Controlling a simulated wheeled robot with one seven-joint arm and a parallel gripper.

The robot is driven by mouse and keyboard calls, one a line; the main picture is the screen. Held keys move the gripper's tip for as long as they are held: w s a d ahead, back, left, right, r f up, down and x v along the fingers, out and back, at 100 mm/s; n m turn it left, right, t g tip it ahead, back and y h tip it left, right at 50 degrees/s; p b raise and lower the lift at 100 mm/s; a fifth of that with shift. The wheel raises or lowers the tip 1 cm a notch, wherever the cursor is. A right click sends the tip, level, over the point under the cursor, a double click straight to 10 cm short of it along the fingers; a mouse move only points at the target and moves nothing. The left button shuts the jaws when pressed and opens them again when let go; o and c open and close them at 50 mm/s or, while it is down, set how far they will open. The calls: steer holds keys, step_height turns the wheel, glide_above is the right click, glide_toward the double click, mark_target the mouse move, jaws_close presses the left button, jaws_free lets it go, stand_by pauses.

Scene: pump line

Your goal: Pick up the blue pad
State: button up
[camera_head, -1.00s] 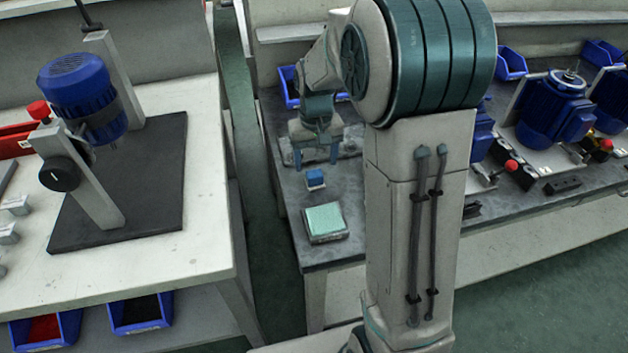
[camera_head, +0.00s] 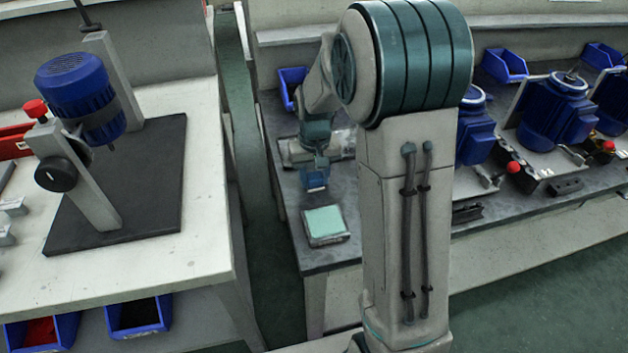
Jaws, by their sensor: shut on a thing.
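The blue pad (camera_head: 315,182) is a small blue block near the left end of the dark-topped bench (camera_head: 284,205). My gripper (camera_head: 314,184) is over it, pointing down, with its fingers at the pad's sides. It is shut on the pad. The fingers hide part of the pad, and I cannot tell whether it touches the bench top.
A pale green pad on a grey block (camera_head: 326,224) lies just in front of my gripper. Blue motors (camera_head: 555,110) stand to the right, beyond my arm. A blue bin (camera_head: 292,84) is behind. A white table (camera_head: 190,262) stands to the left across a gap.

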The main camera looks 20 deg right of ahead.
mark_target(314, 176)
step_height(314, 176, up, 10)
steer(key=shift+p, duration=1)
steer(key=o, duration=0.4)
steer(key=c, duration=0.3)
